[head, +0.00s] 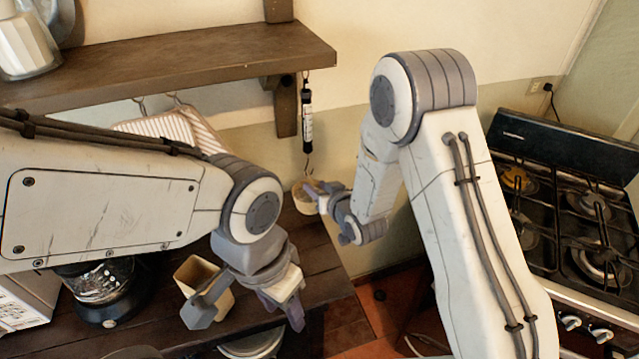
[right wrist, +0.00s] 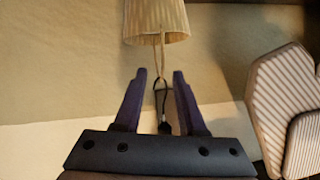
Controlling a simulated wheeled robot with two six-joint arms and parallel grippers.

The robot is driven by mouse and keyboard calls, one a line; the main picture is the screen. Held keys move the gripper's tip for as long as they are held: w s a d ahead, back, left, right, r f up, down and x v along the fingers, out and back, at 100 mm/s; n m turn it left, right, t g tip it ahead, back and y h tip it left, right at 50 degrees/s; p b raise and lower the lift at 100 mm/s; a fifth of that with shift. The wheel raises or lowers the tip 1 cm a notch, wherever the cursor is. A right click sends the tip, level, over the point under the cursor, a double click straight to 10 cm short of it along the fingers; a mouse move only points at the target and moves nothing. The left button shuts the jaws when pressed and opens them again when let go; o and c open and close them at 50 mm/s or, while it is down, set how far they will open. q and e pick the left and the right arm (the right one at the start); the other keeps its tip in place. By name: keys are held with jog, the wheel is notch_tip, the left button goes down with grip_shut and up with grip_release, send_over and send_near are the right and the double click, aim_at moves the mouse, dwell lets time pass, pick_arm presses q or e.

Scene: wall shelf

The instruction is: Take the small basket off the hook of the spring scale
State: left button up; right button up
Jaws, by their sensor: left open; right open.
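The spring scale (head: 307,115) is a slim dark tube hanging upright below the wall shelf's right end. The small basket (head: 304,198) is pale and round and hangs under it. In the right wrist view, which looks upside down, the basket (right wrist: 157,18) is at the top and its thin handle runs down to the dark hook (right wrist: 162,88). My right gripper (right wrist: 160,85) is open, with one finger on each side of the handle and hook; I see no clear contact. It is beside the basket in the head view (head: 325,192). My left gripper (head: 247,308) is open and empty, low over the counter.
A tan open box (head: 197,272) stands on the dark wooden counter (head: 325,272) by my left gripper. Striped cloth items (head: 170,127) hang under the shelf (head: 170,66); a striped one (right wrist: 285,95) is right in the wrist view. A gas stove (head: 570,215) stands at right.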

jog(key=shift+x, duration=1.05)
grip_shut()
dwell(0.8)
